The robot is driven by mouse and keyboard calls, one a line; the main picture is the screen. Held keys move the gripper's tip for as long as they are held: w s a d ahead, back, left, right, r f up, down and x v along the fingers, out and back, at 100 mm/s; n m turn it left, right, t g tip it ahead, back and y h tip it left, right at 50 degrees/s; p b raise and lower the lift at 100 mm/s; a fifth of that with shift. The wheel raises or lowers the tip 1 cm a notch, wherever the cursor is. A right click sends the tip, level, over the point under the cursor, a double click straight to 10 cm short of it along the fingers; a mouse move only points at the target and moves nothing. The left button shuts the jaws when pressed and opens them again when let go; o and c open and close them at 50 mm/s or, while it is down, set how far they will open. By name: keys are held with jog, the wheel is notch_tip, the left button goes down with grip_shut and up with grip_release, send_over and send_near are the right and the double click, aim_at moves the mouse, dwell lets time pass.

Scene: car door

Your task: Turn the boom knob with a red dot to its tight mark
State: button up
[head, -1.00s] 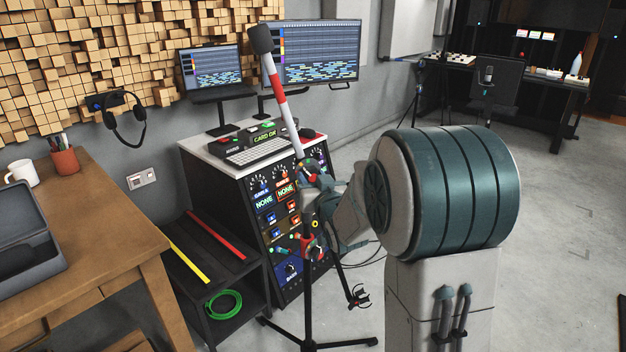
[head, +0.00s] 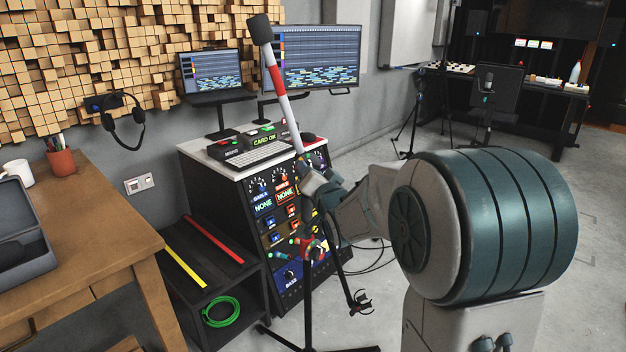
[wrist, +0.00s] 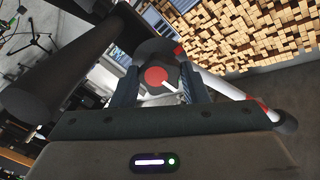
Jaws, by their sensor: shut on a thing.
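The boom knob with a red dot (wrist: 156,76) shows in the wrist view between the two fingers of my gripper (wrist: 158,86). A white pointer line on it points to the lower right. A red patch shows on the dark part just above it. My gripper (head: 318,187) is shut on the knob, at the top of the stand in the head view. There it hides the knob. The red-and-white boom (head: 277,82) slants up to the left from the joint, with a dark microphone at its end. A tight mark cannot be made out clearly.
A rack of audio gear (head: 268,225) stands just behind the stand. A lower red knob (head: 310,248) sits on the stand below my gripper. A wooden desk (head: 100,225) and a low black shelf (head: 222,270) stand at the left. Floor is open at the right.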

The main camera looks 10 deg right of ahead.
jog(key=shift+m, duration=0.6)
jog(key=o, duration=1)
jog(key=shift+c, duration=0.2)
jog(key=s+d, duration=0.1)
jog(key=s, duration=1.2)
jog(key=shift+s+d, duration=0.25)
jog(key=shift+s, duration=0.1)
